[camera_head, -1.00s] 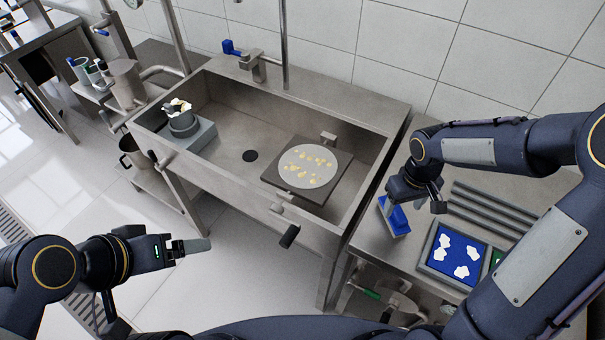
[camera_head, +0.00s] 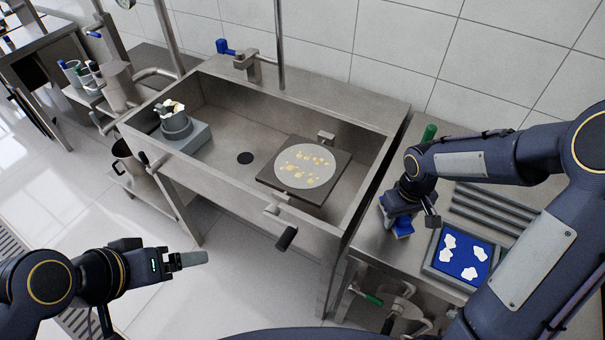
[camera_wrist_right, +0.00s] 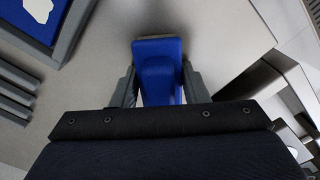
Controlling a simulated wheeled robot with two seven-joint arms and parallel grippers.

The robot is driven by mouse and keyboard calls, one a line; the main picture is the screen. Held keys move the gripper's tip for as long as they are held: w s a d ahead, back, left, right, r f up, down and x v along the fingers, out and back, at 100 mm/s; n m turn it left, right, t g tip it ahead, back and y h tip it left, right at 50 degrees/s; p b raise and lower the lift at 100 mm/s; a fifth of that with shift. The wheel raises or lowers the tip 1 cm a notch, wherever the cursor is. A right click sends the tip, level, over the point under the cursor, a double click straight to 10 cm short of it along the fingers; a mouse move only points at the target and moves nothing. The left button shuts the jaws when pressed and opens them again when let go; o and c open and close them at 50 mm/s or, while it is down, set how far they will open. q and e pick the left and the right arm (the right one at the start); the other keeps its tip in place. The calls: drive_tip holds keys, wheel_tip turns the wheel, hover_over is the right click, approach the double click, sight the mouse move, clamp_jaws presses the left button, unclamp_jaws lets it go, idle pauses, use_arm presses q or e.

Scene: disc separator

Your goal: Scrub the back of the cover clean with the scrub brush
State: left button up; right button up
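The cover, a pale round disc (camera_head: 304,167) with several yellowish spots on its upward face, lies on a dark square board (camera_head: 334,183) in the sink. The blue scrub brush (camera_head: 403,226) stands on the counter right of the sink; it also shows in the right wrist view (camera_wrist_right: 160,75), with a beige edge at its far end. My right gripper (camera_head: 398,212) is down at the brush, its fingers open on both sides of the blue handle with little space. My left gripper (camera_head: 192,259) is empty over the floor in front of the sink; its finger gap is hidden.
A grey block with a round metal part (camera_head: 177,125) stands in the sink's left end. A blue tray with white pieces (camera_head: 465,258) and several grey bars (camera_head: 490,215) lie right of the brush. The sink's front wall (camera_head: 230,190) separates floor and basin.

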clamp_jaws()
drive_tip(key=shift+r+p, duration=2.3)
drive_tip(key=shift+r, duration=0.75)
drive_tip(key=shift+f, duration=0.15)
